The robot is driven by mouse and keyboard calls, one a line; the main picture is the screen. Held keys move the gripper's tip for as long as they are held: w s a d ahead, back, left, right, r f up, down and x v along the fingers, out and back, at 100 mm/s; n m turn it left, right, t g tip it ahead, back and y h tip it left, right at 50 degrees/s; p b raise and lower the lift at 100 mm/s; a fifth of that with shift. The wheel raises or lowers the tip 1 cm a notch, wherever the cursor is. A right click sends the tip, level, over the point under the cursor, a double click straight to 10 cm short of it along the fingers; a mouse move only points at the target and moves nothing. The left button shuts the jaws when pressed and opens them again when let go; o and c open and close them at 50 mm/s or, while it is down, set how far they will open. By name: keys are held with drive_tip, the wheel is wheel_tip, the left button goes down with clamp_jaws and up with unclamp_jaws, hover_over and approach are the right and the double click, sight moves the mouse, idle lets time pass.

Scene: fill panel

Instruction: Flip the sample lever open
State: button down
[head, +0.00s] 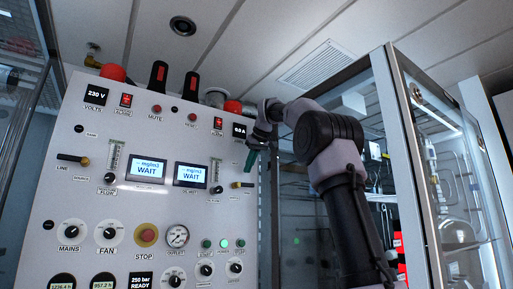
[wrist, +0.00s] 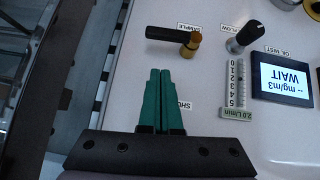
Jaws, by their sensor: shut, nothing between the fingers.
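The sample lever (head: 246,184) is on the right side of the white panel, with a black handle and a brass pivot. In the wrist view, the SAMPLE label sits beside the lever (wrist: 168,35), whose handle lies sideways, pointing left from the pivot. In the head view it points right. My gripper (head: 250,165) has green fingers and is above the lever in the head view. In the wrist view my gripper (wrist: 160,72) has its two fingers together and empty, with a visible gap in the picture between the tips and the handle.
A flow knob (wrist: 246,37) and a flow tube (wrist: 236,88) stand beside the lever. An oil mist display (wrist: 282,78) reads WAIT. A second lever (head: 72,159) is at the panel's left. A glass-doored cabinet (head: 388,110) stands right of my arm.

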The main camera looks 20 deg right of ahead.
drive_tip(key=d+v, duration=0.1)
drive_tip(key=v, duration=1)
drive_tip(key=shift+f, duration=0.15)
drive_tip(key=s+a+f+m, duration=0.1)
drive_tip(key=s+f+m, duration=0.1)
drive_tip(key=s+f, duration=0.7)
drive_tip(key=s+a+f+m+g, duration=0.1)
drive_tip(key=s+f+m, duration=0.2)
drive_tip(key=s+f, duration=0.5)
drive_tip(key=s+a+f+m, duration=0.2)
drive_tip(key=s+f, duration=0.7)
drive_tip(key=f, duration=1.6)
drive_tip(key=shift+s+m+g+y, duration=0.3)
drive_tip(key=shift+s, duration=0.05)
drive_tip(key=shift+a, duration=0.2)
